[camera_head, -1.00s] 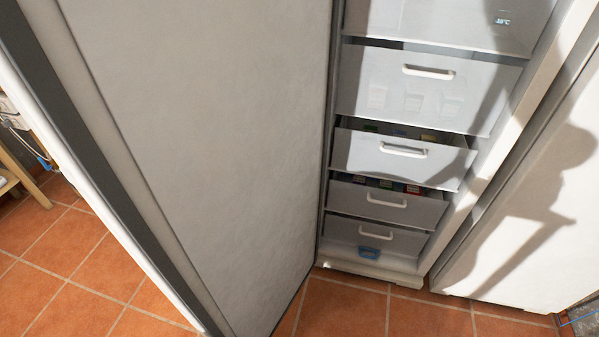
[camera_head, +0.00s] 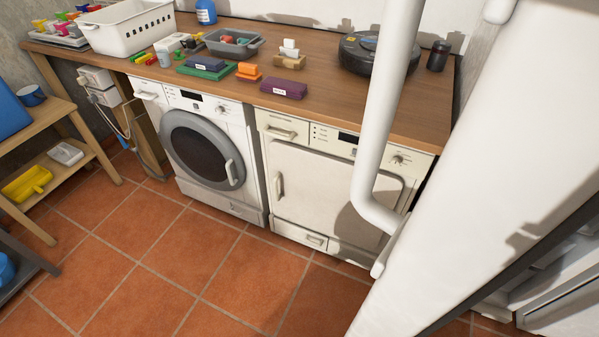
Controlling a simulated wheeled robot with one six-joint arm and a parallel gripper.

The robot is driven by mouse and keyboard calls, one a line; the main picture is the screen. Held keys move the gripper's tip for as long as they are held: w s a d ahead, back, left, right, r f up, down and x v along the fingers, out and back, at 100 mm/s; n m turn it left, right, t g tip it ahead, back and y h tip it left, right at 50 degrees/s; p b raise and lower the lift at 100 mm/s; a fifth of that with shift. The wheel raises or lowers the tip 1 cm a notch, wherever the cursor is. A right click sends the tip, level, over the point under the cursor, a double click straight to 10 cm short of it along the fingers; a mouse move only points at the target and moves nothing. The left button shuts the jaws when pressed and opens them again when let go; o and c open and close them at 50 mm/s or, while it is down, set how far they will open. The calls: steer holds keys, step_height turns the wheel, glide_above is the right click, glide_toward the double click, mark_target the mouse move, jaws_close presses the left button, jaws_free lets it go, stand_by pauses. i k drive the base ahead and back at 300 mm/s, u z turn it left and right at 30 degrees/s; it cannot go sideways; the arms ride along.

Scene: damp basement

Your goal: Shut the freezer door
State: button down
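The freezer door (camera_head: 480,140) stands open at the right of the head view, seen close up and steeply from its edge side. Its outer face is white, with a dark seal along its inner side. A long white bar, which looks like the door's handle (camera_head: 385,120), runs down in front of it and bends back toward the door at the bottom. A small part of the freezer's inside, with a pale drawer (camera_head: 570,305), shows at the lower right; the rest is hidden by the door or out of frame. My gripper is not in view.
A washing machine (camera_head: 207,150) and a second cream appliance (camera_head: 330,185) stand under a wooden worktop (camera_head: 330,95) carrying a white basket (camera_head: 130,30) and small items. A wooden shelf unit (camera_head: 85,160) is at the left. The tiled floor (camera_head: 150,255) in front is clear.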

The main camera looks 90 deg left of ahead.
mark_target(515, 175)
steer(key=u, duration=0.9)
steer(key=k, duration=0.9)
steer(key=u, duration=0.8)
